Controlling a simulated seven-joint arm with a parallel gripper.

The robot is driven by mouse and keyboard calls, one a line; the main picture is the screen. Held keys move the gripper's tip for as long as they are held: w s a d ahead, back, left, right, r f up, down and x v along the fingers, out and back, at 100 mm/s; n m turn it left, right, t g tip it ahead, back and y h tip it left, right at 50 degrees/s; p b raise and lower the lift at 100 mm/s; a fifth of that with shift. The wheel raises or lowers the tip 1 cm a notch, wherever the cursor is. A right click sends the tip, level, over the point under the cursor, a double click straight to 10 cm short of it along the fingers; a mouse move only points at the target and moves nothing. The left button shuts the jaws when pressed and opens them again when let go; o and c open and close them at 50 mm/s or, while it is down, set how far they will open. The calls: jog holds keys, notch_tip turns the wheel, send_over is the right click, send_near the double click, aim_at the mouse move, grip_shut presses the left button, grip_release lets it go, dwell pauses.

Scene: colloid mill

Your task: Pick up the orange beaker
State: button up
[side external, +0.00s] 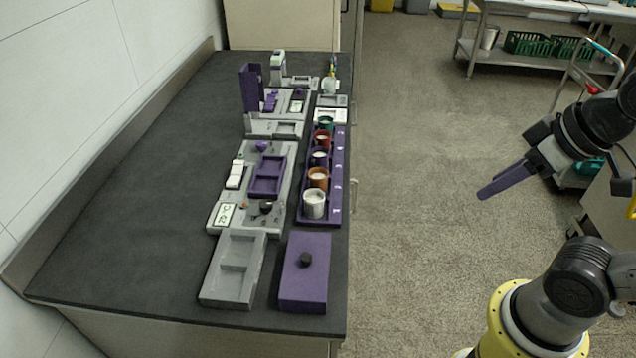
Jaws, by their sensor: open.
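The orange beaker (318,179) stands upright in a purple rack (334,192) near the counter's right edge. It holds something pale. A white beaker (314,205) stands just in front of it, and a dark purple beaker (320,158) just behind. A red beaker (322,140) and a green beaker (326,123) stand farther back in the same row. My gripper (482,195) is at the right, over the floor side and well apart from the rack. Its purple fingers point left and down. It is open, and nothing shows between the fingers.
Left of the rack is a grey and purple device (223,215) with a small display. A grey tray (232,285) and a purple box with a black knob (305,285) lie in front. More devices stand behind. The left counter (130,200) is bare.

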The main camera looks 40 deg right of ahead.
dwell(0.3)
jog(key=o, duration=0.7)
